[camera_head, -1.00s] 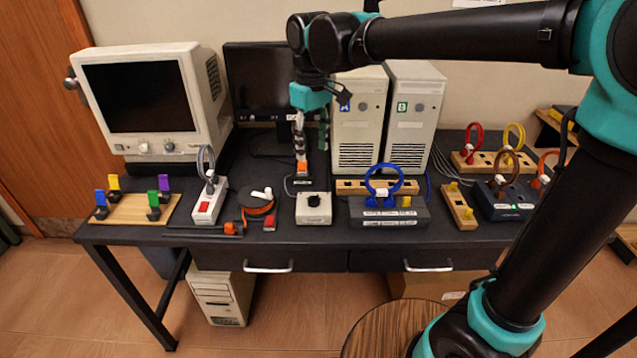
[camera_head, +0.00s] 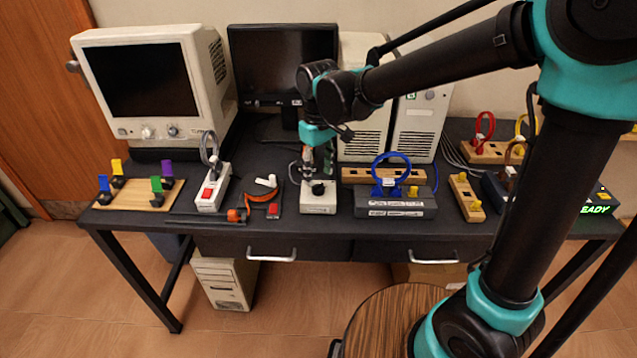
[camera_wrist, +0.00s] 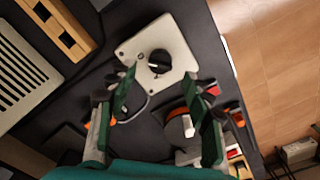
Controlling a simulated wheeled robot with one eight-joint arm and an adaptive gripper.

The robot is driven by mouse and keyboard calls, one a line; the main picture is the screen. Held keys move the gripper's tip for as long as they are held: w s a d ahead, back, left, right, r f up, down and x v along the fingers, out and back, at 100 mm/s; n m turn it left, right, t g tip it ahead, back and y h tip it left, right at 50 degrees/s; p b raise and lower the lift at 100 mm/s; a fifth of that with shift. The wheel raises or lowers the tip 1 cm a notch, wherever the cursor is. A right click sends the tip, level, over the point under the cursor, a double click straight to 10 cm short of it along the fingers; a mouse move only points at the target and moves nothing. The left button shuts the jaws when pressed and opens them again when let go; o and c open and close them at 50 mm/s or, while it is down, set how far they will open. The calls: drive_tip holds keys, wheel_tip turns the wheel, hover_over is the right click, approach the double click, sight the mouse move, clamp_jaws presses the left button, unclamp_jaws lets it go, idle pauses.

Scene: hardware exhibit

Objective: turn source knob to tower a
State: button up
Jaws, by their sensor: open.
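The source knob is a black dial (camera_head: 318,188) on top of a small white switch box (camera_head: 318,206) near the middle of the desk. In the wrist view the knob (camera_wrist: 158,62) shows a white pointer mark, on the pale plate of the box (camera_wrist: 180,78). My gripper (camera_wrist: 160,88) is open and empty, its green-padded fingers spread just short of the knob and apart from it. In the head view my gripper (camera_head: 317,172) hangs above the back of the box. Tower A (camera_head: 363,146) stands behind, its label hidden by my arm.
Tower B (camera_head: 421,125) stands right of tower A. A grey box with a blue ring (camera_head: 396,208) is close on the right. A wooden block (camera_head: 383,176) sits behind.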

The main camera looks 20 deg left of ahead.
sight(318, 185)
drive_tip(key=shift+f, duration=2.1)
clamp_jaws()
